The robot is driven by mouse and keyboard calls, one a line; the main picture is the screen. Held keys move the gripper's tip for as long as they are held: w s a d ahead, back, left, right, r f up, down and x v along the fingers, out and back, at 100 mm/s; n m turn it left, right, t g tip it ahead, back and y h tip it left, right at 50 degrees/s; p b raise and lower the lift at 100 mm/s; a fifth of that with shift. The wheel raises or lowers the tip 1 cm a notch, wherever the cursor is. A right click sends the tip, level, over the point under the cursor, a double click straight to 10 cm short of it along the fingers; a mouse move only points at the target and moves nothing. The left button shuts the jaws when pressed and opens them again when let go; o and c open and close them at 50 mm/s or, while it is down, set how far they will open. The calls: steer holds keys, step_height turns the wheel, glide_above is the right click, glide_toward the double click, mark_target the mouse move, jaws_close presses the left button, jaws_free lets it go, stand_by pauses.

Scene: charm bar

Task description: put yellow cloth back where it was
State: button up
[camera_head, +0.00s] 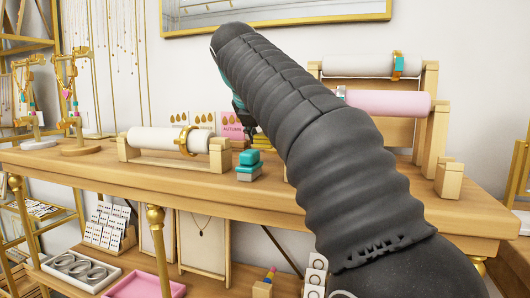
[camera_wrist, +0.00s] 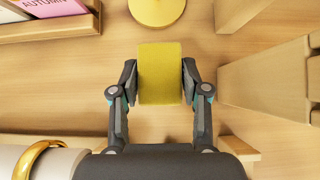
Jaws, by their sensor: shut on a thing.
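The yellow cloth (camera_wrist: 160,85) is a folded block between the two fingers of my gripper (camera_wrist: 160,70) in the wrist view. Both fingers press on its sides, so my gripper is shut on it. A wooden surface shows below and around the cloth; I cannot tell whether the cloth touches it. In the head view my arm hides the cloth and most of my gripper, which is over the back of the wooden table (camera_head: 75,163).
A round yellow base (camera_wrist: 157,10) stands just beyond the cloth. A card holder (camera_wrist: 50,28) is at upper left, wooden blocks (camera_wrist: 270,90) at right. A white roll with a gold bangle (camera_wrist: 38,158) is at lower left. A teal-and-grey stack (camera_head: 248,172) stands near the table's front edge.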

mark_target(265, 148)
steer(key=shift+f+b, duration=0.55)
steer(key=shift+f, duration=0.95)
steer(key=shift+f, duration=0.15)
steer(key=o, duration=1.2)
steer(key=shift+o, duration=0.2)
steer(key=shift+s+r, duration=0.1)
steer(key=shift+r, duration=0.2)
steer(key=p+v, duration=0.4)
steer(key=v, duration=0.7)
steer(key=shift+s+r, duration=0.2)
steer(key=shift+s, duration=0.05)
steer(key=shift+a, duration=0.1)
